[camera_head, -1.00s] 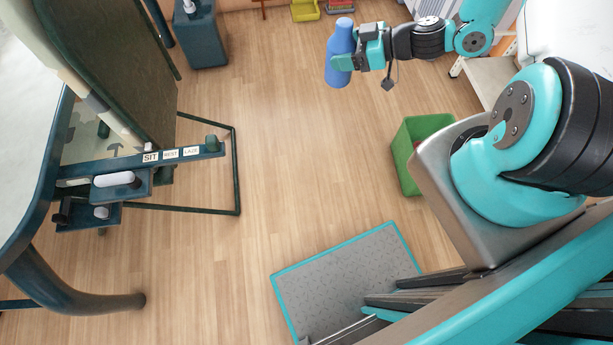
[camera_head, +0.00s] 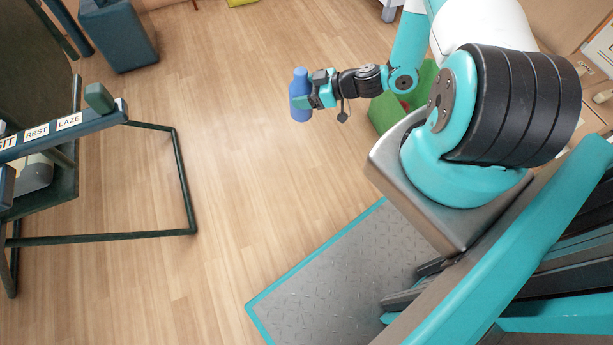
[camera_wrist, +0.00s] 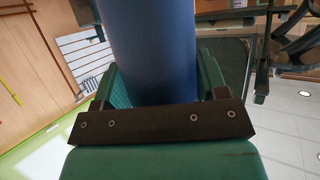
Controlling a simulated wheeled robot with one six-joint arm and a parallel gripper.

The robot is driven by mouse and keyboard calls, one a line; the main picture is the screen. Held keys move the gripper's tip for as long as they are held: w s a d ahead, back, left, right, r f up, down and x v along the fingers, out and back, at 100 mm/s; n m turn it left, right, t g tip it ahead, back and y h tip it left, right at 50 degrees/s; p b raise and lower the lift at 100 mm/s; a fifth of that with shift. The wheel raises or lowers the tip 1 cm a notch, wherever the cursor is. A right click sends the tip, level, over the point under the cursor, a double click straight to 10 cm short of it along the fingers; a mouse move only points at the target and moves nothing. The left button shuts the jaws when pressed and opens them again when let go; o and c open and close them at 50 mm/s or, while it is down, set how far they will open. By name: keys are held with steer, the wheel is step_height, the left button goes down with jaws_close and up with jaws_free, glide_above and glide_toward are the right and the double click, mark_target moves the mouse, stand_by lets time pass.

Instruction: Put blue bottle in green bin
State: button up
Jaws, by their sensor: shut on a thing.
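The blue bottle (camera_head: 299,84) is upright in the head view, held in the air over the wooden floor. My gripper (camera_head: 302,97) is shut around its middle, with teal fingers on its sides. In the wrist view the bottle (camera_wrist: 150,50) fills the space between my gripper's fingers (camera_wrist: 152,85). The green bin (camera_head: 418,84) stands on the floor to the right of the bottle, partly hidden behind my arm. Its inside is mostly out of sight.
A dark-framed chair (camera_head: 181,185) with a labelled arm bar (camera_head: 70,122) stands at the left. A dark blue box-like piece (camera_head: 122,40) is at the upper left. The wooden floor (camera_head: 230,150) between the chair and the bottle is clear.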

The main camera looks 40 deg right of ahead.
step_height(320, 180, down, 11)
steer(key=d+b, duration=0.1)
steer(key=b, duration=0.4)
steer(key=shift+s+d+m+t+b, duration=0.15)
steer(key=shift+d+m+t+b, duration=0.05)
steer(key=shift+m+t+b, duration=0.15)
steer(key=shift+f, duration=0.1)
step_height(320, 180, down, 19)
steer(key=b, duration=1.1)
steer(key=shift+f, duration=0.2)
steer(key=shift+f, duration=0.1)
steer(key=shift+f, duration=0.2)
steer(key=o, duration=1.2)
steer(key=shift+r, duration=0.1)
steer(key=shift+h, duration=0.3)
